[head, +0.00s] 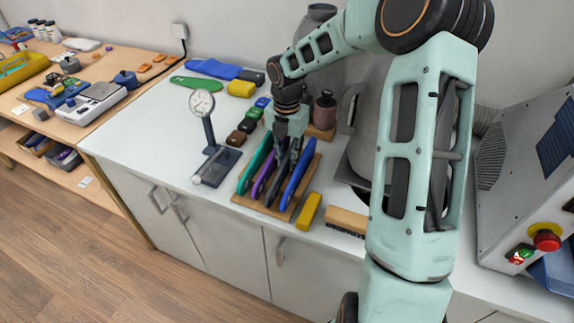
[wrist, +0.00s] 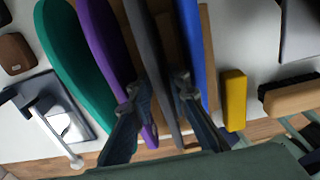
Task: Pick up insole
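Several insoles stand on edge side by side in a wooden rack (head: 279,212): teal (head: 253,164), purple (head: 264,176), dark grey (head: 275,184) and blue (head: 298,181). My gripper (head: 288,150) is over the rack. In the wrist view my gripper (wrist: 154,92) is open, with its two fingers apart on either side of the grey insole (wrist: 148,50). The left finger overlaps the purple insole (wrist: 103,45) and the right one is near the blue insole (wrist: 195,45). The teal insole (wrist: 62,55) is farthest left. Whether a finger touches any insole I cannot tell.
A dial gauge on a stand (head: 205,125) is left of the rack. A yellow block (head: 308,211) and a brush (head: 346,220) lie to its right. A grey machine (head: 535,165) with a red button is at far right.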

